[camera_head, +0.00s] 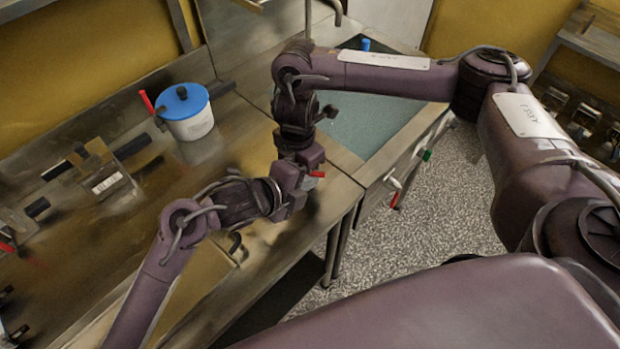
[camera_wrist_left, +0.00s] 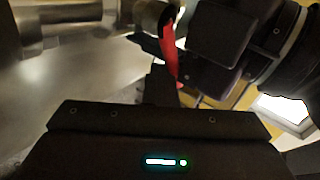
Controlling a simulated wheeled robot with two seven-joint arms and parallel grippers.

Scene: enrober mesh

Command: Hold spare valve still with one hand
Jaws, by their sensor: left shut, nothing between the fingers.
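A red lever (camera_head: 317,174) shows beside the meeting grippers in the head view; I take it as part of the spare valve, whose body is mostly hidden there. In the left wrist view the red lever (camera_wrist_left: 169,55) hangs by a shiny metal cylinder (camera_wrist_left: 85,14). My left gripper (camera_head: 291,191) is shut and empty, close to the right gripper above the bench. My right gripper (camera_head: 307,163) comes down from above, next to the red lever. Whether it grips the valve is hidden.
A white tub with a blue lid (camera_head: 187,112) stands on the metal bench (camera_head: 205,185). A metal block with a white label (camera_head: 105,180) and black-handled parts lie at the left. The speckled floor (camera_head: 440,215) is open at right.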

